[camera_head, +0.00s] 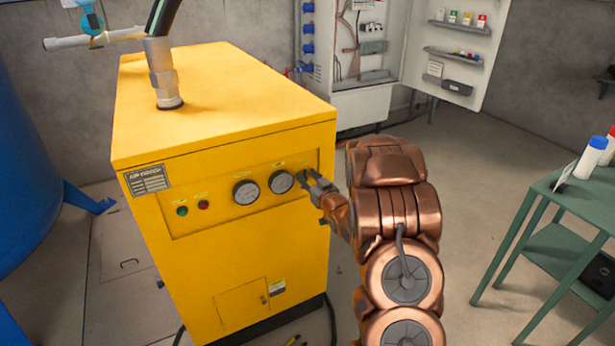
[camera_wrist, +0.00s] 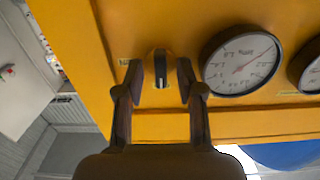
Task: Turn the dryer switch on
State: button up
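The yellow dryer cabinet (camera_head: 225,230) stands in front of me with a control panel on its front. The dryer switch is a dark rotary knob (camera_wrist: 160,68) on the panel, seen in the wrist view beside a round gauge (camera_wrist: 241,61). My gripper (camera_wrist: 157,84) is open, with one finger on each side of the knob and a gap visible on both sides. In the head view my gripper (camera_head: 312,186) is at the right end of the panel and hides the knob. I cannot tell from these views how deep the fingertips reach around it.
Two gauges (camera_head: 246,192), a green light (camera_head: 182,211) and a red light (camera_head: 203,205) sit left of my gripper. A green table (camera_head: 568,205) with bottles stands at the right. An open electrical cabinet (camera_head: 362,104) is behind. Bare floor lies between dryer and table.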

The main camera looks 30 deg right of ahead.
jog(key=shift+w, duration=0.2)
grip_shut()
dwell(0.3)
